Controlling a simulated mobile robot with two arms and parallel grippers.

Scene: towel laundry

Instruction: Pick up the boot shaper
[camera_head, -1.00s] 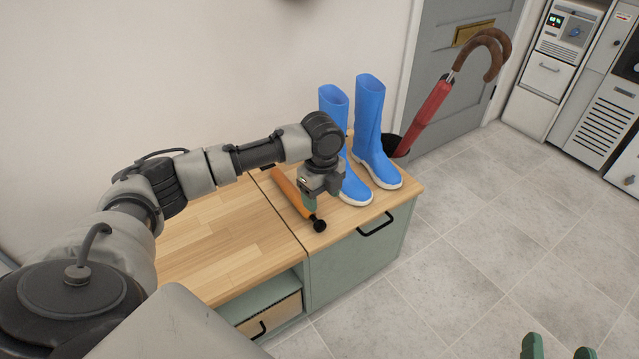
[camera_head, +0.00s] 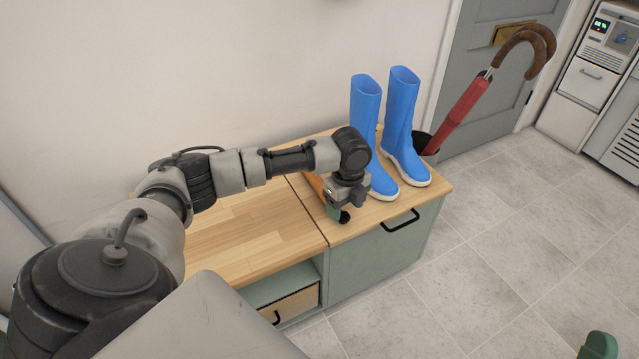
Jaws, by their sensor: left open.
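The boot shaper, an orange rod (camera_head: 314,184) with a black knob at its near end, lies on the wooden top of the low cabinet (camera_head: 245,228). It is left of the blue boots (camera_head: 402,120). My left gripper (camera_head: 334,211), with green fingertips, points down at the shaper and hides its middle. It is open; I cannot tell whether its fingers touch the shaper.
The pair of blue boots stands close to the right of the left gripper. A red umbrella (camera_head: 465,115) leans in a black holder behind them. The wooden top to the left is bare. A grey door (camera_head: 475,85) and white machines are at the back right. The tiled floor is clear.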

